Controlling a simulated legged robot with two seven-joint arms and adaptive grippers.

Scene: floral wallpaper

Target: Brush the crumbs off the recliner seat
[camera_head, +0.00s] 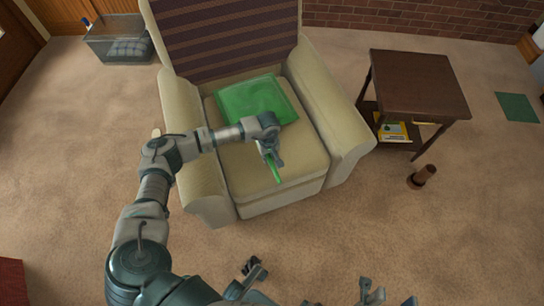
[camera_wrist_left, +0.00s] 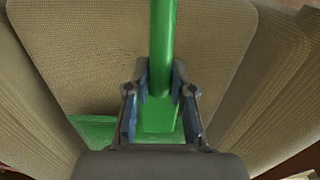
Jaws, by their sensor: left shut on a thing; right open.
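The beige recliner (camera_head: 235,165) stands in the middle of the head view, with a striped dark back. A green square cloth or cushion (camera_head: 256,97) lies on the rear of its seat (camera_head: 240,172). My left gripper (camera_head: 271,158) is over the seat, shut on a slim green tool (camera_head: 277,174), likely the brush. In the left wrist view the tool (camera_wrist_left: 163,45) runs between the fingers of the left gripper (camera_wrist_left: 160,95). No crumbs can be made out. My right gripper (camera_head: 374,293) is open and empty at the bottom edge, partly cut off.
A dark side table (camera_head: 415,82) with a yellow book (camera_head: 392,130) on its lower shelf stands right of the recliner. A brown cylindrical object (camera_head: 422,177) is on the carpet near it. A clear bin (camera_head: 120,42) is at the back left. Carpet in front is clear.

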